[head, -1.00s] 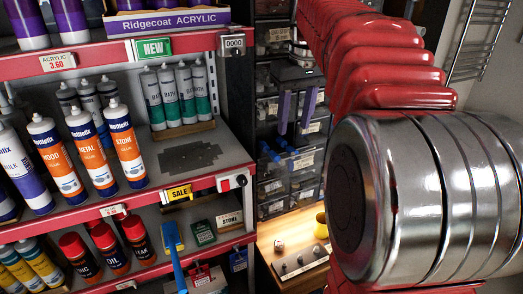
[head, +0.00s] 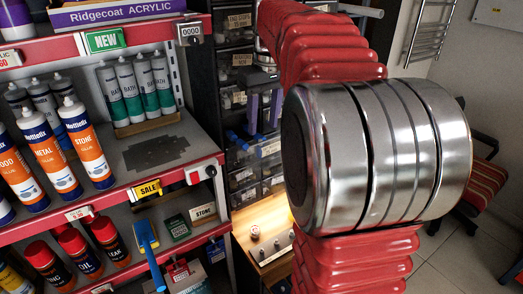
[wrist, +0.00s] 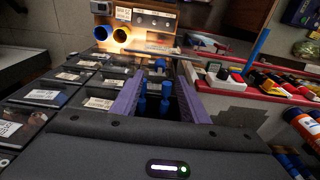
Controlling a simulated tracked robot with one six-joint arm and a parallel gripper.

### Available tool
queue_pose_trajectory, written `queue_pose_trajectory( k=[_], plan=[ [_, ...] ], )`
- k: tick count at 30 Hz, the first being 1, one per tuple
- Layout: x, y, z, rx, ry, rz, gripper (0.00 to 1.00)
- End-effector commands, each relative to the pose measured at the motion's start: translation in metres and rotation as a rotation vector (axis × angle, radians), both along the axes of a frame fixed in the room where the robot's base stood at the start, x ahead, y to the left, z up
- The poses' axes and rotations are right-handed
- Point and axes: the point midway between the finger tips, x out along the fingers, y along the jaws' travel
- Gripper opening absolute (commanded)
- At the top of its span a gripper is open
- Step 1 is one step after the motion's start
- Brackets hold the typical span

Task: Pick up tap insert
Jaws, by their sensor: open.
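My gripper (head: 263,108) shows small in the head view, its purple fingers hanging in front of the drawer cabinet. In the wrist view my gripper (wrist: 158,100) is open, its two purple fingers apart, nothing held. Two blue upright pieces (wrist: 165,100) show between and beyond the fingers; I cannot tell whether either is the tap insert. Small metal fittings stand on a light strip (head: 274,252) on the wooden bench, below my gripper in the head view. They are too small to identify, so I cannot single out the tap insert.
A shelf unit with a red edge (head: 120,190) holds sealant tubes and cans at left. The labelled drawer cabinet (head: 240,165) stands behind my gripper. A red striped chair (head: 475,190) is at right. A blue and a yellow round opening (wrist: 110,34) show ahead in the wrist view.

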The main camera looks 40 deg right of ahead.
Motion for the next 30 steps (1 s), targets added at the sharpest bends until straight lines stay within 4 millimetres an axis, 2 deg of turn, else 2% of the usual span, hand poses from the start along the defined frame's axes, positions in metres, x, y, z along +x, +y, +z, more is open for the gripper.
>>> queue_pose_trajectory(
  k=[3,7,20,30],
  plan=[
    [0.002,0.000,-0.018,0.001,0.002,0.000,0.41],
    [0.003,0.000,-0.030,0.000,0.001,0.000,0.41],
    [0.005,0.000,-0.035,0.000,0.000,0.000,0.41],
    [0.012,-0.001,-0.074,0.001,0.002,-0.001,0.41]
  ],
)
